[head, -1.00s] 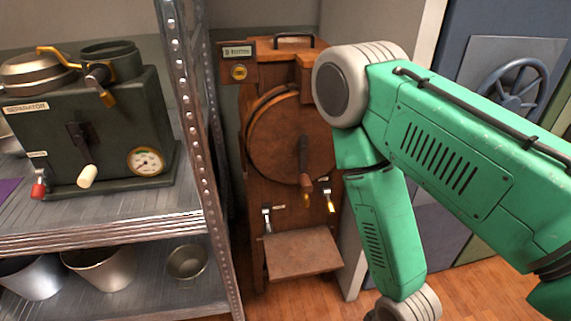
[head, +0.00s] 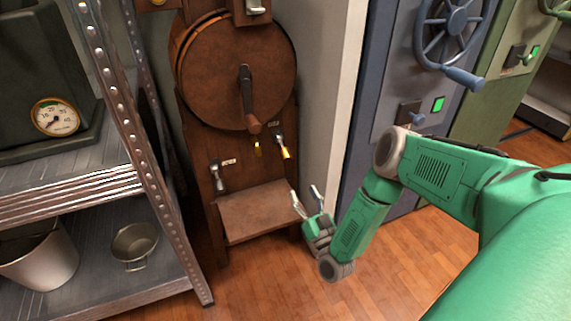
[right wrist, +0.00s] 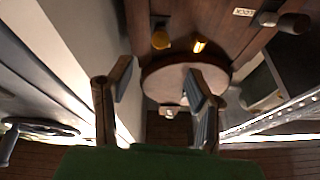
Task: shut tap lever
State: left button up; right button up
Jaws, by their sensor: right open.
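A brown cabinet (head: 190,150) with a round drum front stands in the middle of the head view. Low on its front are a grey-handled lever (head: 217,176) on the left and a yellow-tipped lever (head: 284,148) on the right. A small yellow spout (head: 257,148) sits beside the right one. Which is the tap lever I cannot tell. My right gripper (head: 305,196) is open and empty, below and right of the yellow-tipped lever, apart from it. In the right wrist view the open fingers (right wrist: 158,78) frame the cabinet front. My left gripper is out of view.
A dark crank (head: 247,100) hangs on the drum above the levers. A wooden ledge (head: 260,208) juts out below. A metal shelf (head: 70,190) stands left, and a blue cabinet with a wheel (head: 452,30) right. The wooden floor (head: 270,285) in front is clear.

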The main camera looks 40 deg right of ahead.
aim_at(288, 159)
jog(key=b+x, duration=0.4)
jog(key=x, duration=0.9)
jog(key=shift+s+r, duration=0.1)
jog(key=shift+w+r, duration=0.25)
jog(key=shift+w, duration=0.15)
grip_shut()
